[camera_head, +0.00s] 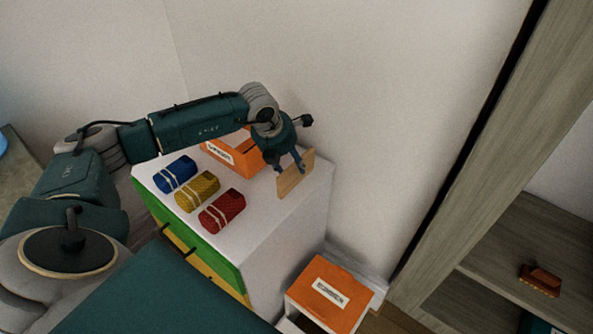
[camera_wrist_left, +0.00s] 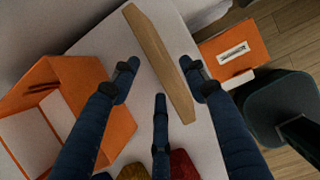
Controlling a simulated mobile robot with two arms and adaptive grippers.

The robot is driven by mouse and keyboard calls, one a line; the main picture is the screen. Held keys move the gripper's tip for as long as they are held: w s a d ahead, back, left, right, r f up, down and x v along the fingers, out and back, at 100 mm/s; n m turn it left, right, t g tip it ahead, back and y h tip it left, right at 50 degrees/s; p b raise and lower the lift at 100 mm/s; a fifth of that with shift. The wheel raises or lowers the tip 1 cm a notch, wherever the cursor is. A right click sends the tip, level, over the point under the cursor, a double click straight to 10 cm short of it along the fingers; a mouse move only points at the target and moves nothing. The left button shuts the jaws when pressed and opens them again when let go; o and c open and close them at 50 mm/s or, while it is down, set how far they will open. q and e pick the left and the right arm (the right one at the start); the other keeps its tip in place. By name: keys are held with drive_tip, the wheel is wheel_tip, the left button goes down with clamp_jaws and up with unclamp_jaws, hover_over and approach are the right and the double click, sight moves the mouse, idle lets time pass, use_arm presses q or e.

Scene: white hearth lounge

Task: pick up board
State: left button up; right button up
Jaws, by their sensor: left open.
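A thin wooden board (camera_head: 296,174) stands on edge on the white cabinet top near its right side. It also shows in the left wrist view (camera_wrist_left: 160,62), running diagonally between the fingertips. My left gripper (camera_head: 290,164) is open at the board, with its fingers on either side of it. In the left wrist view the left gripper (camera_wrist_left: 158,82) has one finger left of the board and one right of it, very close to it. I cannot tell whether they touch it. My right gripper is not in view.
Blue (camera_head: 175,174), yellow (camera_head: 197,189) and red (camera_head: 222,211) bundles lie on the white cabinet (camera_head: 270,232). An orange box (camera_head: 233,153) stands behind them by the wall. Another orange-topped box (camera_head: 329,291) sits lower right. A wooden shelf (camera_head: 525,235) stands at right.

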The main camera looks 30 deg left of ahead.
sight(295, 170)
use_arm(q)
drive_tip(key=p+x, duration=0.1)
drive_tip(key=x, duration=0.4)
drive_tip(key=shift+f, duration=0.15)
drive_tip(key=shift+c, duration=0.6)
clamp_jaws()
